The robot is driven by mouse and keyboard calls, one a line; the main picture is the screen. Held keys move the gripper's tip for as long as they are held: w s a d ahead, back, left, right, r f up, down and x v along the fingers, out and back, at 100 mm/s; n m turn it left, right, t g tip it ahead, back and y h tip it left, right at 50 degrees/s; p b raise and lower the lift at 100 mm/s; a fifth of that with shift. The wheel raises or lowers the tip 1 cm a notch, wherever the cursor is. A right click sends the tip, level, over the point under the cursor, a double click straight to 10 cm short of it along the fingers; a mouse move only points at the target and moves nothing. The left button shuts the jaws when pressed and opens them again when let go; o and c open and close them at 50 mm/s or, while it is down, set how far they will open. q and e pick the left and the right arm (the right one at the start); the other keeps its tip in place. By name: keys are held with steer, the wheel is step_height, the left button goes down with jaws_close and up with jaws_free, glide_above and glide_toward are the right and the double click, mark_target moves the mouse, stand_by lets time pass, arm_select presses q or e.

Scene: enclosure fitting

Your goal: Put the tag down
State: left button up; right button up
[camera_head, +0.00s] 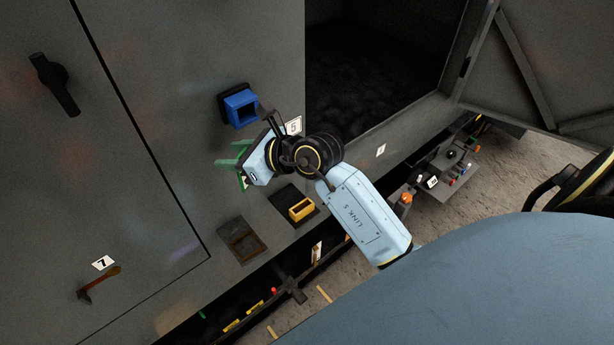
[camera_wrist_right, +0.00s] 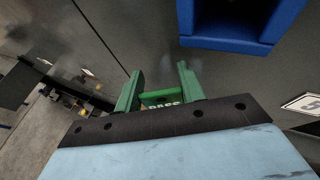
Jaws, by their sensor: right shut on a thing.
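My right gripper (camera_head: 238,164) is in front of the grey cabinet face, below the blue holder and up and left of the yellow holder. In the right wrist view its two green fingers (camera_wrist_right: 160,88) are shut on a green tag (camera_wrist_right: 160,98) with pale lettering that seems to read PASS. The tag sits between the fingers, with its lower part hidden by the gripper body. In the head view the tag is mostly hidden or too small to make out. I cannot tell whether it touches the cabinet. My left gripper is not in view.
A blue holder (camera_head: 241,107), a yellow holder (camera_head: 301,208) and a dark recess (camera_head: 242,240) are on the cabinet face. The blue holder's frame (camera_wrist_right: 232,40) shows close by. An open door (camera_head: 560,50) and a small shelf (camera_head: 425,172) are at the right.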

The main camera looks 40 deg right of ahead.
steer(key=s+d+f+m+t+h+p, duration=0.1)
steer(key=d+f+m+h+p, duration=0.1)
steer(key=d+f+h, duration=0.3)
steer(key=s+d+f+m+t+p, duration=0.1)
steer(key=d+f+m+p, duration=0.15)
steer(key=d, duration=0.45)
arm_select(q)
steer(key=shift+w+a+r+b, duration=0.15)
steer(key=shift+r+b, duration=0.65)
steer(key=shift+b, duration=1.4)
arm_select(e)
steer(key=shift+m+h, duration=0.4)
steer(key=shift+m, duration=0.05)
steer(key=shift+d+f, duration=0.2)
steer(key=shift+f, duration=1.65)
steer(key=shift+d+f, duration=0.15)
steer(key=shift+f, duration=1.7)
steer(key=shift+d+f, duration=0.2)
steer(key=shift+f, duration=1.65)
steer(key=shift+f, duration=0.15)
steer(key=o, duration=0.9)
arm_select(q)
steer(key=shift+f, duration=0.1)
arm_select(e)
steer(key=shift+o, duration=0.2)
